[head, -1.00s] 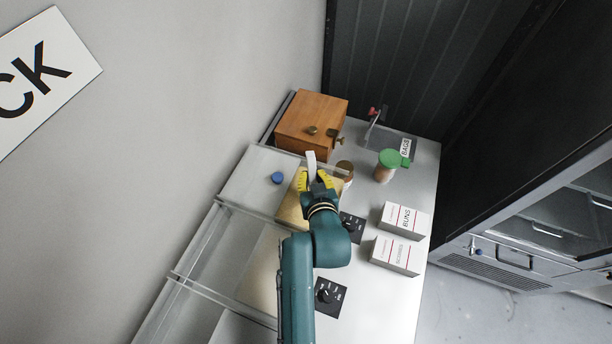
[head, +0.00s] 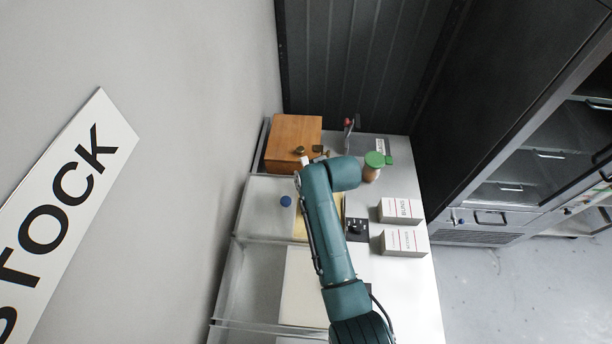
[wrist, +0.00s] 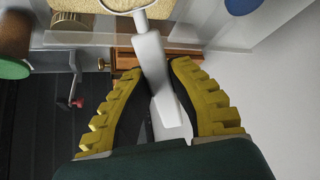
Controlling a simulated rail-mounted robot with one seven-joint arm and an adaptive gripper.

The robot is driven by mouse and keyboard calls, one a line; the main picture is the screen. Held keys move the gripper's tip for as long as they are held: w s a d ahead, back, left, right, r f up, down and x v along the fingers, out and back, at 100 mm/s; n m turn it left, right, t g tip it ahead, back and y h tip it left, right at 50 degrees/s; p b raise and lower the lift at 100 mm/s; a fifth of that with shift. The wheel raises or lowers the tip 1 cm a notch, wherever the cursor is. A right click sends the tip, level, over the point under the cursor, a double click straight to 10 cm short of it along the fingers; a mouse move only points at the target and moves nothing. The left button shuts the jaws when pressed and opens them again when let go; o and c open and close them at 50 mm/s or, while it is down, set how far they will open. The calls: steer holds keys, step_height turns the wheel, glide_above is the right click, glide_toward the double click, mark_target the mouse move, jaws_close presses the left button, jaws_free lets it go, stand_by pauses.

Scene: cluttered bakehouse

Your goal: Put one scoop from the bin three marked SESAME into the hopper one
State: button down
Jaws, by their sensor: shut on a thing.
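My gripper (wrist: 155,66) has yellow ridged fingers, closed on the pale handle of a scoop (wrist: 158,85) in the wrist view. The handle runs up the picture to a rounded end with a thin rim, cut by the top edge, with pale tan grain-like stuff (wrist: 85,8) in or behind it. I cannot tell how full the scoop is. In the head view my arm hides the fingers; a pale bit of handle shows by the wooden box. A clear bin with tan contents (head: 301,229) lies partly under my arm. No SESAME mark or hopper number is legible.
A wooden box (head: 293,140) stands at the back of the counter, with a green-lidded jar (head: 372,170) to its right. Two white cartons (head: 401,210) stand at the right. A clear lid with a blue knob (head: 286,201) is beside the wall. Clear bins line the left.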

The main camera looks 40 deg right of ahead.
steer(key=shift+w+r+p, duration=0.1)
steer(key=shift+r+p, duration=1.95)
steer(key=shift+r, duration=0.6)
steer(key=shift+a, duration=0.15)
